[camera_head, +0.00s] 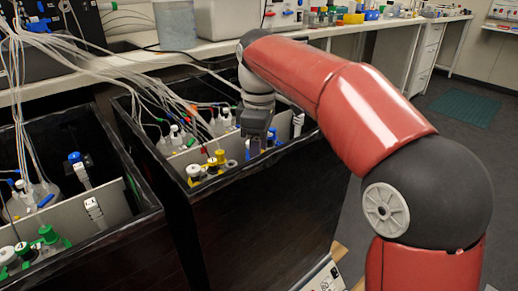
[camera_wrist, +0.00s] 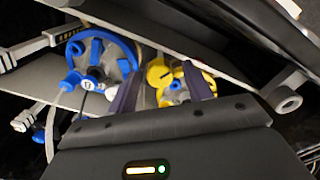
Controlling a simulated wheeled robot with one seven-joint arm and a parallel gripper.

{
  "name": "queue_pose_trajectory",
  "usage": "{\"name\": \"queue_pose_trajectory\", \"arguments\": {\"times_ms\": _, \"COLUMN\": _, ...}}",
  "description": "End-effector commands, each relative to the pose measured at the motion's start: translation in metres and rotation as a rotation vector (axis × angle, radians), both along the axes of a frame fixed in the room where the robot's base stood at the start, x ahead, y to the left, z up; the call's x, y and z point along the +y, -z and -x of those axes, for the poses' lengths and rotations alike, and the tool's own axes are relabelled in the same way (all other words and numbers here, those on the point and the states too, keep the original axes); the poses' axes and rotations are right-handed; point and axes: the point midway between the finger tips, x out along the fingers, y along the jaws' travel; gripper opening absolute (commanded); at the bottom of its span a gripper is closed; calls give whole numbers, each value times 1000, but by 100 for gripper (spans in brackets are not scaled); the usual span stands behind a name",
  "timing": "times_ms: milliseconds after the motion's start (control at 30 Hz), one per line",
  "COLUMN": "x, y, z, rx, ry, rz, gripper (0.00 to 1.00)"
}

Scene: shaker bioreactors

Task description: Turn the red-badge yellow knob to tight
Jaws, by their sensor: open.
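I cannot tell whether the fingers touch the yellow part. No red badge can be made out in the wrist view, so which knob carries it is unclear.
A blue-capped vessel (camera_wrist: 97,58) stands left of the fingers in the wrist view. The black box wall (camera_head: 270,200) rises close to my gripper. Many thin tubes (camera_head: 150,85) hang into the box from the left. A second box with green caps (camera_head: 48,234) stands left.

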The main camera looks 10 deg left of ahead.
Motion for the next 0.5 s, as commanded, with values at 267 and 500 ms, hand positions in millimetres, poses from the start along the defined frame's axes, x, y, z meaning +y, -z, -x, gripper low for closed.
{"name": "queue_pose_trajectory", "arguments": {"times_ms": 267, "x": 0, "y": 0, "z": 0, "rx": -1, "ry": 0, "rz": -1, "gripper": 41}}
{"name": "queue_pose_trajectory", "arguments": {"times_ms": 500, "x": 0, "y": 0, "z": 0, "rx": -1, "ry": 0, "rz": -1, "gripper": 10}}
